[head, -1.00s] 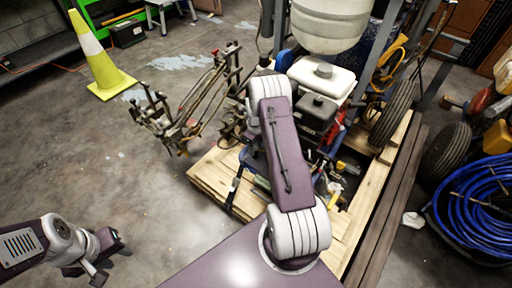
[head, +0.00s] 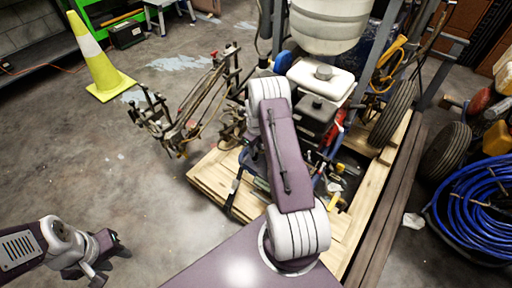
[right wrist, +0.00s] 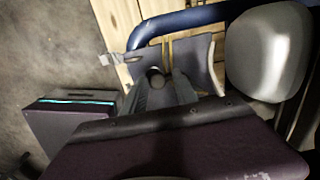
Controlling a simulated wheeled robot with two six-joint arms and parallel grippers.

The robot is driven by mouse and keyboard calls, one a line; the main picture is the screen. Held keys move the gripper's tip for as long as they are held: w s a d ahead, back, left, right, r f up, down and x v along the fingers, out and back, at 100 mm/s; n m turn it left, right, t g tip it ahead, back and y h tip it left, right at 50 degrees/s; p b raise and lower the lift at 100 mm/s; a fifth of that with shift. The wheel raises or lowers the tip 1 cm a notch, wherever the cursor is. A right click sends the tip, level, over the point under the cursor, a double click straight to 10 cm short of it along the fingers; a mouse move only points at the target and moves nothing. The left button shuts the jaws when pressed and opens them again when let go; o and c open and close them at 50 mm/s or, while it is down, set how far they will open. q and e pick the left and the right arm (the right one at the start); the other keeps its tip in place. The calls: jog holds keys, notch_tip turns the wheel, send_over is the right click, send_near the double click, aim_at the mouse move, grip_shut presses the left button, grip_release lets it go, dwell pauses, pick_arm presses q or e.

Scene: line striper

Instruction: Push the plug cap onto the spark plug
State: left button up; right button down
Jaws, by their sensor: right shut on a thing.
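My right gripper (right wrist: 162,86) shows in the right wrist view. It is shut on a small dark rounded piece (right wrist: 156,77), which looks like the plug cap; the fingers hide most of it. In the head view the right gripper is hidden behind my own arm. The engine (head: 312,128) stands on the striper under a white tank (head: 322,76), just beyond that arm. I cannot make out the spark plug in either view. My left gripper (head: 113,260) is at the lower left of the head view, open and empty, far from the engine.
A blue frame tube (right wrist: 190,24) curves close past the right gripper, with a pale rounded part (right wrist: 266,52) beside it. The striper stands on a wooden pallet (head: 208,180). A coil of blue hose (head: 478,205) lies at right. The floor at left is open, with a yellow cone (head: 97,62).

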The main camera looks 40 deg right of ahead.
jog(key=shift+s+a+f+g, duration=0.3)
jog(key=shift+s+a+f, duration=0.45)
jog(key=shift+f, duration=0.2)
jog(key=shift+r, duration=0.1)
jog(key=shift+w+d+r+y+p, duration=0.15)
jog(key=shift+r+p, duration=0.3)
jog(key=shift+p, duration=0.25)
jog(key=shift+w+a+r+y+p, duration=0.15)
jog(key=shift+r+p, duration=0.3)
jog(key=shift+p, duration=0.25)
jog(key=shift+d+r+p, duration=0.1)
jog(key=shift+r+p, duration=0.6)
jog(key=shift+r, duration=0.15)
jog(key=shift+d, duration=0.15)
jog(key=c, duration=2.2)
grip_release()
jog(key=c, duration=1.7)
grip_release()
jog(key=shift+w+d+r, duration=0.1)
jog(key=shift+d, duration=0.05)
jog(key=o, duration=0.3)
